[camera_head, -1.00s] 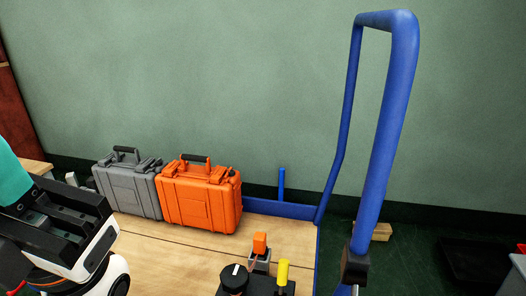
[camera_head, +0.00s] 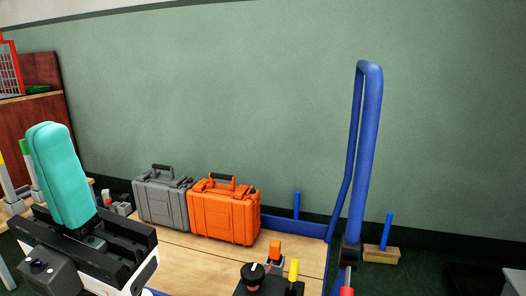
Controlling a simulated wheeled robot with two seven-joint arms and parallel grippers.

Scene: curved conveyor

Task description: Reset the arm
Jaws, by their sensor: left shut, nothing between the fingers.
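My left gripper (camera_head: 52,138) shows at the lower left. Its two teal fingers point up from a black body and are pressed together, with nothing held. It is in the air, to the left of the grey case (camera_head: 162,197) and apart from it. The orange case (camera_head: 224,210) stands beside the grey one on the wooden cart deck (camera_head: 195,250). My right gripper is not in view.
A blue cart handle (camera_head: 368,150) rises at the right. A dark block with a black knob (camera_head: 254,277), an orange piece (camera_head: 275,250) and a yellow piece (camera_head: 294,270) is at the bottom edge. A brown cabinet (camera_head: 38,135) stands at the left.

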